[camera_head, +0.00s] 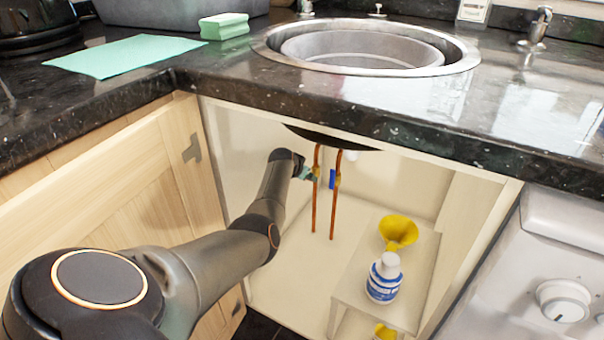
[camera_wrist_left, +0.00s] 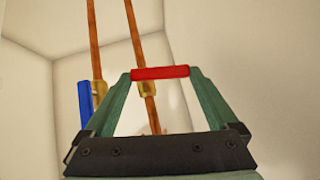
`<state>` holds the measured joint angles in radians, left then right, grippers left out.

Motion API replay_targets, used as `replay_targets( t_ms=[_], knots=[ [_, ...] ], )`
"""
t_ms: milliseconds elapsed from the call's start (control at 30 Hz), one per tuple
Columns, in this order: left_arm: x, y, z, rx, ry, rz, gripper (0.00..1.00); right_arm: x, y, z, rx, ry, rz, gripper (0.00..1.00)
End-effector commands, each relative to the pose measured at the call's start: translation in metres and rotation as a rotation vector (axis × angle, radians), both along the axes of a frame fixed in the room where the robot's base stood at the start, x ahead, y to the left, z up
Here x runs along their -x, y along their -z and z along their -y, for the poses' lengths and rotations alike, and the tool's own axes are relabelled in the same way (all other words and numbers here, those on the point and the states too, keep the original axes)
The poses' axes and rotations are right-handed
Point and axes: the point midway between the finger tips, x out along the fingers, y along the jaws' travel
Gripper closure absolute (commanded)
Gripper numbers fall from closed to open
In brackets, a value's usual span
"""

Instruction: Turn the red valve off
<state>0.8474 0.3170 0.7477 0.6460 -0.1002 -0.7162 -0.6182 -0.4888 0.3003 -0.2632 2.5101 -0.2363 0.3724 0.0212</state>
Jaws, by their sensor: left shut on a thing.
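The red valve handle (camera_wrist_left: 160,72) lies between the tips of my left gripper (camera_wrist_left: 164,75), which is shut on it. The handle looks crosswise to its copper pipe (camera_wrist_left: 135,35), over a brass valve body (camera_wrist_left: 146,89). In the head view my left gripper (camera_head: 307,173) is inside the open cabinet at the left copper pipe (camera_head: 316,210); the red handle cannot be made out there. The blue valve handle (camera_wrist_left: 86,103) is on the other pipe and points along it. It also shows in the head view (camera_head: 332,179). My right gripper is not in view.
A white bottle with a blue label (camera_head: 384,280) and a yellow funnel (camera_head: 398,232) stand on a small shelf (camera_head: 357,285) at the cabinet's right. The open wooden door (camera_head: 130,200) is at the left. The granite counter (camera_head: 400,122) and sink (camera_head: 365,48) are above.

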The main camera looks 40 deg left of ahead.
Motion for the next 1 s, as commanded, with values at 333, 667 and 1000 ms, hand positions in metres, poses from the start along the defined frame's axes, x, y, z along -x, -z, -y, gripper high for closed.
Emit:
replay_targets(
  t_ms=[333,667,1000],
  knots=[
    [0.001,0.001,-0.001,0.011,0.0,0.001,0.63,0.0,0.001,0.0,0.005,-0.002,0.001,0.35],
    [0.002,0.006,-0.004,0.164,0.0,0.045,0.63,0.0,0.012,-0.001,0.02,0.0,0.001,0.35],
    [0.002,0.006,-0.003,0.185,-0.001,0.05,0.63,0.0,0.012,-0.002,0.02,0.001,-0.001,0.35]
  ],
)
